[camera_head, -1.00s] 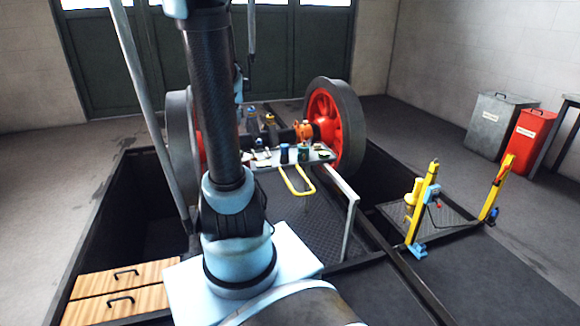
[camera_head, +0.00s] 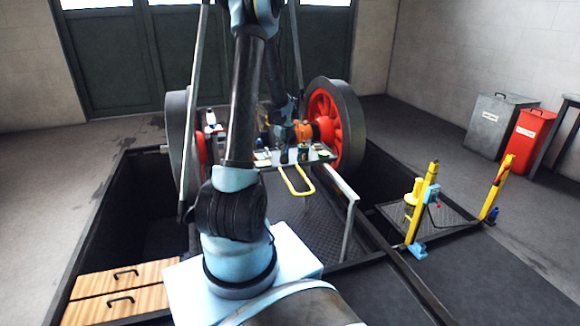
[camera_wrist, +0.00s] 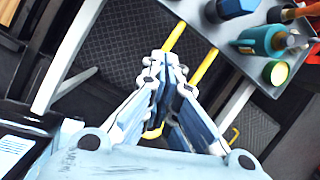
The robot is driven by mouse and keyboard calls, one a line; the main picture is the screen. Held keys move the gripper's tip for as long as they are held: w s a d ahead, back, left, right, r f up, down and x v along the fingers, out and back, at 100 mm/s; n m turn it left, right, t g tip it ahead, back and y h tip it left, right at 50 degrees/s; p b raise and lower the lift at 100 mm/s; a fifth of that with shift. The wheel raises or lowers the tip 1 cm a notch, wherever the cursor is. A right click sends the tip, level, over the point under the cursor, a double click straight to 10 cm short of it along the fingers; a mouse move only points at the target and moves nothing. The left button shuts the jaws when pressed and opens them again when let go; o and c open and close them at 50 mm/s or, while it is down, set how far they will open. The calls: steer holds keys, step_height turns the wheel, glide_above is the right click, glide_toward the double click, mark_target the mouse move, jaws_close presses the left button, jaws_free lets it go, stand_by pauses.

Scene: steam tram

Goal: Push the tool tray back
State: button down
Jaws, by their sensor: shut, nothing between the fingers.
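The grey tool tray (camera_head: 329,157) stands in the pit between the wheels, with a yellow loop handle (camera_head: 297,184) on its near side. In the wrist view the tray (camera_wrist: 206,30) fills the upper right. It carries a dark blue item (camera_wrist: 234,7), a teal tool (camera_wrist: 262,40), a green can (camera_wrist: 276,72) and an orange-handled tool (camera_wrist: 300,13). My gripper (camera_wrist: 168,62) is shut and empty. Its fingertips overlap the yellow handle (camera_wrist: 203,68) in the wrist view, close to the tray's edge; I cannot tell whether they touch. In the head view the gripper is hard to make out.
A red-spoked wheel (camera_head: 322,118) stands behind the tray. A pale rail frame (camera_head: 349,215) flanks the tray's right side. Yellow posts (camera_head: 424,203) stand at the right of the pit.

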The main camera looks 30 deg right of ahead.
mark_target(290, 167)
steer(key=d+f+m, duration=0.4)
steer(key=d+f, duration=0.2)
steer(key=d, duration=0.1)
steer(key=w+d+f, duration=0.2)
steer(key=w+f, duration=0.4)
steer(key=f, duration=0.3)
steer(key=shift+w+d+f+m, duration=0.25)
steer(key=shift+f+m, duration=0.05)
steer(key=shift+f, duration=0.05)
